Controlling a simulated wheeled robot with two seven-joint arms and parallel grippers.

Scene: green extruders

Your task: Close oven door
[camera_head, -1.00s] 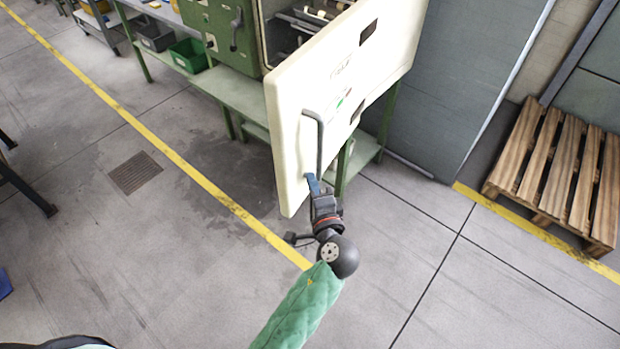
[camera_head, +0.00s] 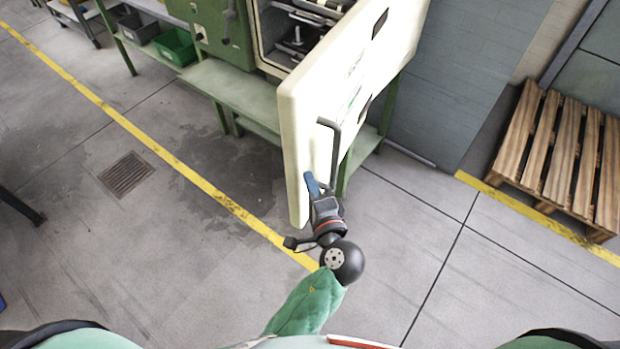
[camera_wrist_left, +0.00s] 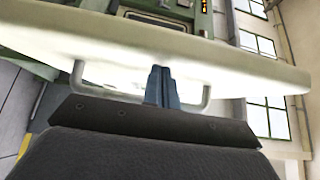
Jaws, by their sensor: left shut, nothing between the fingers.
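The oven door (camera_head: 308,110) is a thick cream panel standing wide open, with the oven interior (camera_head: 290,38) and its racks showing behind it. A grey bar handle (camera_head: 336,150) runs along the door's outer face. My left gripper (camera_head: 311,182) is at the lower end of the handle, close to the door. In the left wrist view its blue fingers (camera_wrist_left: 162,86) are together, in front of the door face (camera_wrist_left: 215,62) and between the two ends of the handle (camera_wrist_left: 78,76). Whether the fingers touch the door cannot be told. My right gripper is not in view.
The oven stands on a green bench (camera_head: 225,90). A wooden pallet (camera_head: 560,155) lies at the right, near a grey panel (camera_head: 465,75). A green bin (camera_head: 175,46) is at the upper left. The floor left of the door is clear, with a drain grate (camera_head: 126,175).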

